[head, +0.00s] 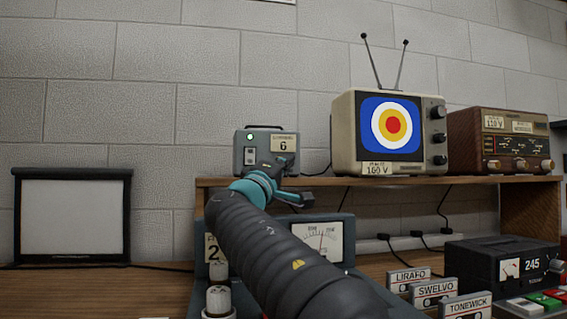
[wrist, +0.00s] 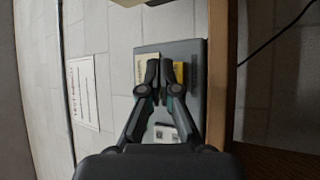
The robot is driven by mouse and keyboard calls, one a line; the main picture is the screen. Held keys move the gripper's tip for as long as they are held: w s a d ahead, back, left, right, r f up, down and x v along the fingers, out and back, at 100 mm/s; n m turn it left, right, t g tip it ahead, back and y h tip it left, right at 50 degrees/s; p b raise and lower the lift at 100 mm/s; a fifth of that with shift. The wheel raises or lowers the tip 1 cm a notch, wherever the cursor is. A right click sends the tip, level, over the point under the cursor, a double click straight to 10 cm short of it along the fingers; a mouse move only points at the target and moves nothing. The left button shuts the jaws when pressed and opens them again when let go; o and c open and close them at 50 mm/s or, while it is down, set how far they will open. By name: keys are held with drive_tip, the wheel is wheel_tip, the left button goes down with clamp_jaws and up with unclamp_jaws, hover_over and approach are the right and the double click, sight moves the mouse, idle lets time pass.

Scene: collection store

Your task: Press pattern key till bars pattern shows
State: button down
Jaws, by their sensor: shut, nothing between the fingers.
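The small television (head: 390,133) on the shelf shows concentric rings in white, yellow and red on blue; no bars show. Left of it stands a grey box (head: 240,150) with a lit green lamp (head: 250,137), small pale keys (head: 250,157) and a label reading 6. My gripper (head: 287,168) is shut and empty, in front of the box's lower right part. In the wrist view my gripper (wrist: 159,80) lies over the grey box (wrist: 193,110), with pale keys (wrist: 166,132) between the finger linkages. Contact with a key cannot be told. Part of the box face is hidden.
A brown radio (head: 503,140) stands right of the television on the shelf (head: 400,181). A framed blank panel (head: 72,217) stands at left.

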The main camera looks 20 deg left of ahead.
idle(0.3)
drive_tip(key=shift+w+a, duration=0.2)
drive_tip(key=shift+w, duration=0.15)
drive_tip(key=shift+w+a+p, duration=0.25)
drive_tip(key=shift+w+p, duration=0.1)
drive_tip(key=shift+p, duration=0.05)
idle(0.8)
idle(0.3)
drive_tip(key=shift+s+d+b, duration=0.45)
drive_tip(key=shift+s+b, duration=0.3)
drive_tip(key=shift+b, duration=0.05)
drive_tip(key=shift+s+d+b, duration=0.45)
drive_tip(key=shift+s+b, duration=0.2)
drive_tip(key=shift+s, duration=0.05)
drive_tip(key=shift+s+d+b, duration=0.4)
drive_tip(key=shift+s+b, duration=0.3)
drive_tip(key=shift+s+d+b, duration=0.45)
drive_tip(key=shift+s+b, duration=0.2)
drive_tip(key=shift+s, duration=0.05)
